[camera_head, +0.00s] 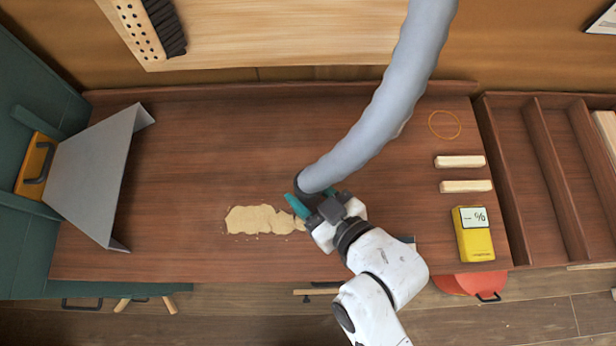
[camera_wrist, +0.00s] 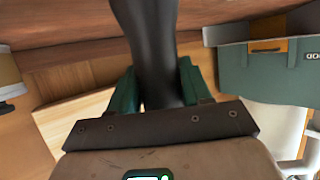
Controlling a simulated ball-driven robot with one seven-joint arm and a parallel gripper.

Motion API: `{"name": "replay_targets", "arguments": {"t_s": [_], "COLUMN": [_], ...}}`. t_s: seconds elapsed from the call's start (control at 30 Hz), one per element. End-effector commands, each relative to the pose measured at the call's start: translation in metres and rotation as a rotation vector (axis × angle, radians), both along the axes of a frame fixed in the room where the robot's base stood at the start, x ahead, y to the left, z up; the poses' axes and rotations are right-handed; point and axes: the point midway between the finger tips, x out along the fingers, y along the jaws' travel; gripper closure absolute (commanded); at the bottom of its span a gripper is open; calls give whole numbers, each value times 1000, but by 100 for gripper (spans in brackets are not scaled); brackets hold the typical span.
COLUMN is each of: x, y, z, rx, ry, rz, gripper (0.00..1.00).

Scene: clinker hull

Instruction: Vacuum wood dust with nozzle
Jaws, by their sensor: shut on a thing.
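A tan patch of wood dust (camera_head: 258,220) lies on the brown bench top (camera_head: 190,165), left of my gripper, with a few crumbs around it. My gripper (camera_head: 312,198) is shut on the dark nozzle (camera_head: 304,186) at the end of a thick grey hose (camera_head: 375,115). The nozzle is at the right end of the dust; its mouth is hidden. In the wrist view the dark nozzle (camera_wrist: 150,50) stands between my two teal fingers (camera_wrist: 157,88). The dust does not show there.
A bent grey metal sheet (camera_head: 95,175) stands at the bench's left end. At right lie two pale wood blocks (camera_head: 460,161), a yellow meter (camera_head: 473,233) and a rubber band (camera_head: 444,124). A divided tray (camera_head: 555,180) is beyond. The bench's left middle is clear.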

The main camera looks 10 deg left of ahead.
Motion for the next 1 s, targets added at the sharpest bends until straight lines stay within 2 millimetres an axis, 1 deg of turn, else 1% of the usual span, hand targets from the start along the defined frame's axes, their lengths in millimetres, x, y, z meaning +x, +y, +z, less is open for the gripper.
{"name": "replay_targets", "arguments": {"t_s": [0.53, 1.0], "x": [-23, -25], "y": [-5, -4], "z": [1, 1], "rx": [2, 2], "ry": [-1, -1], "rz": [0, 0], "gripper": [89, 89]}}
